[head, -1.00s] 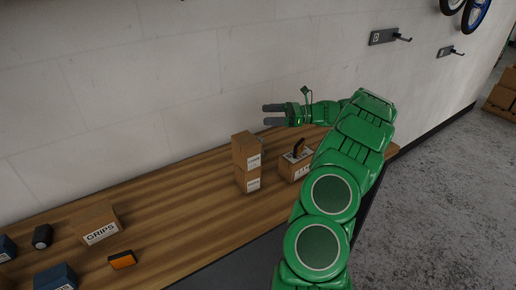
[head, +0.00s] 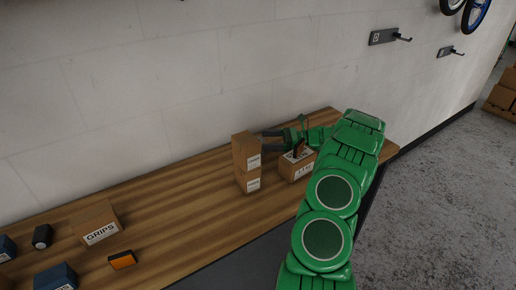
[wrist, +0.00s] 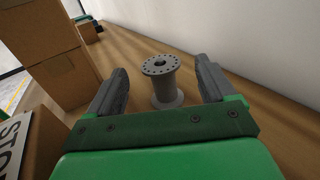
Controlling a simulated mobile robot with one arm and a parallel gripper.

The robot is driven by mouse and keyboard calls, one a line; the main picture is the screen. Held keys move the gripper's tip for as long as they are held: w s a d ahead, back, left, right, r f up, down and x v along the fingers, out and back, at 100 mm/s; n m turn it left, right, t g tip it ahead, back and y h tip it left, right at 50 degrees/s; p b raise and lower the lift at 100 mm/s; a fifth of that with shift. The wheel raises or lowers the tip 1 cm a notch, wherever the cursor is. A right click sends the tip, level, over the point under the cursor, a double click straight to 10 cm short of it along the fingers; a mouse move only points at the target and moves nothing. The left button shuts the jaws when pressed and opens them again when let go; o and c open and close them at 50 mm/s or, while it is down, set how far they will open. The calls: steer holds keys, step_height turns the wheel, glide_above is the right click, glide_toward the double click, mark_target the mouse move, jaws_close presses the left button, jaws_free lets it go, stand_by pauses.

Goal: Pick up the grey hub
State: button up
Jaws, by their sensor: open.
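The grey hub (wrist: 161,84) stands upright on the wooden bench in the wrist view, with a round holed flange on top. It is ahead of my gripper (wrist: 162,86), roughly centred between the two dark fingers, which are open and empty. In the head view my gripper (head: 272,142) is low over the far right part of the bench, behind the stacked boxes. The hub is hidden in the head view.
Two stacked cardboard boxes (head: 246,163) stand left of my gripper, also close on the left in the wrist view (wrist: 48,45). Another box (head: 294,167) with a dark item on top is beside them. The wall (head: 150,80) runs behind the bench (head: 185,205).

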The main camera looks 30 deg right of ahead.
steer(key=shift+w+a+f, duration=0.1)
steer(key=shift+a+f, duration=0.15)
steer(key=shift+f, duration=0.05)
steer(key=shift+x, duration=1.2)
steer(key=shift+c, duration=0.3)
steer(key=c, duration=1.2)
steer(key=shift+r, duration=0.1)
